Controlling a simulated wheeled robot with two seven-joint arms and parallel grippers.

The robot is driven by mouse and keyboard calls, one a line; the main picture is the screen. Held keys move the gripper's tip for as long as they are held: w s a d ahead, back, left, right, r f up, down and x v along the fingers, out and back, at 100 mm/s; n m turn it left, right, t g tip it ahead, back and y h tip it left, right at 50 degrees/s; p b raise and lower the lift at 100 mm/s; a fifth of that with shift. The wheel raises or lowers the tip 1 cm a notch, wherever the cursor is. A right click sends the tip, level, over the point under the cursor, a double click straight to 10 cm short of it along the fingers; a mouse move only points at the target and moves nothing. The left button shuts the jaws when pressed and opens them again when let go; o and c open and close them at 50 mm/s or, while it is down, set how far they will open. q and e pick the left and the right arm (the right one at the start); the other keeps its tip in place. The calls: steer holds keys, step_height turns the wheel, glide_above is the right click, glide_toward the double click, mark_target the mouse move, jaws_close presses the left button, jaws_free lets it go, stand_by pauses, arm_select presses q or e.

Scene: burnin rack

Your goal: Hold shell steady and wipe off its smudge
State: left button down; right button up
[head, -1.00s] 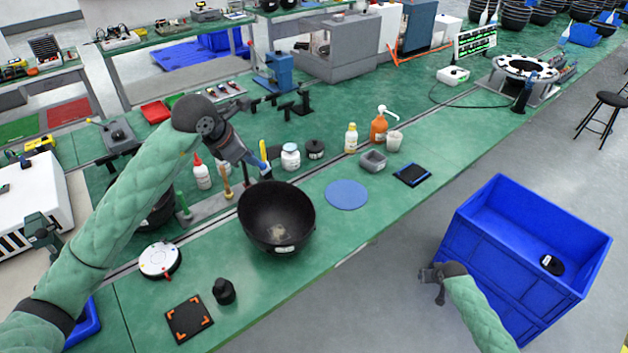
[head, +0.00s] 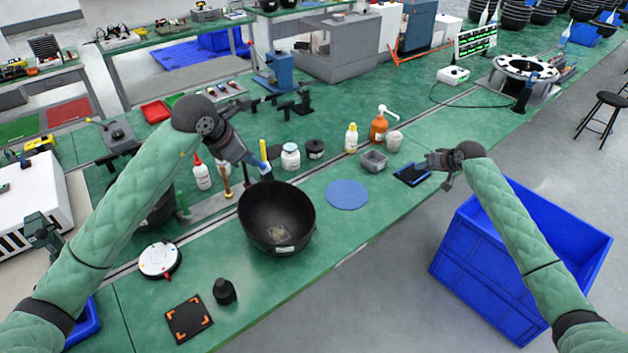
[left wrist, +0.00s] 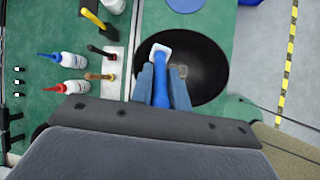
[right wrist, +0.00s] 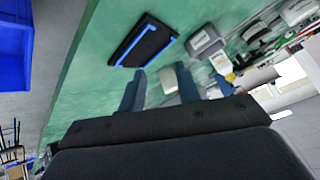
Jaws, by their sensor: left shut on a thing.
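The shell is a black bowl (head: 262,208) standing upright on the green bench; it also shows in the left wrist view (left wrist: 205,75). A pale smudge (head: 277,234) is on its inner wall, also visible in the left wrist view (left wrist: 181,71). My left gripper (head: 256,162) is shut on a blue-handled wiping tool (left wrist: 160,88) with a white head. The tool is above the bowl's far rim, apart from the smudge. My right gripper (head: 434,164) is open and empty, beside the bench's front edge near a black blue-edged pad (head: 411,174). Nothing holds the bowl.
A round blue mat (head: 346,195) lies right of the bowl. Bottles (head: 290,157), a grey tray (head: 373,161) and an orange pump bottle (head: 379,126) stand behind. A black knob-like part (head: 224,291) is at the front left. A large blue crate (head: 480,270) stands on the floor at right.

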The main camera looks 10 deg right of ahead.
steer(key=w+a+r+n+g+y, duration=0.1)
steer(key=w+a+r+g+y, duration=0.15)
steer(key=a, duration=0.95)
step_height(320, 180, up, 5)
steer(key=n+g+h, duration=0.3)
steer(key=n+g, duration=0.1)
steer(key=g, duration=0.3)
glide_above(307, 219)
steer(key=w+d, duration=0.1)
steer(key=d, duration=0.1)
steer(key=shift+t, duration=0.25)
steer(key=f, duration=0.3)
steer(key=a+f, duration=0.1)
steer(key=f, duration=0.7)
steer(key=shift+s+a, duration=0.2)
steer(key=shift+a, duration=0.05)
steer(key=shift+c, duration=0.4)
steer(key=shift+r, duration=0.1)
jaws_close()
